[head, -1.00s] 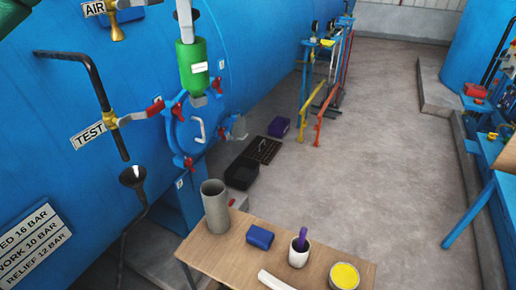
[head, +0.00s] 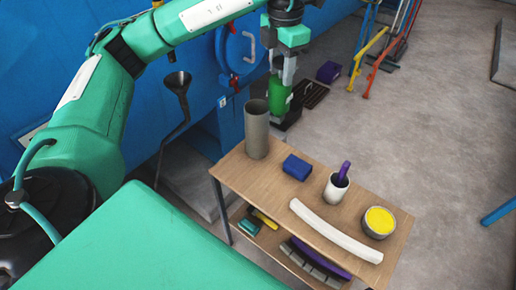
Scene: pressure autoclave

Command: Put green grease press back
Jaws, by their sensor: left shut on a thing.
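The green grease press (head: 279,97) is in the jaws of my left gripper (head: 283,78), which points down with its grey fingers shut on the upper part of the press. The press hangs roughly upright, just right of and beyond an upright grey open-topped tube (head: 257,130). In this view the tube's rim covers part of its lower left side. I cannot tell whether the press touches anything. The grey tube stands at the far left of the wooden table (head: 238,165). My right gripper is not in view.
On the table are a blue block (head: 297,167), a white cup (head: 336,187) with a purple item, a curved white strip (head: 335,231) and a yellow-filled pot (head: 379,222). A lower shelf holds more items.

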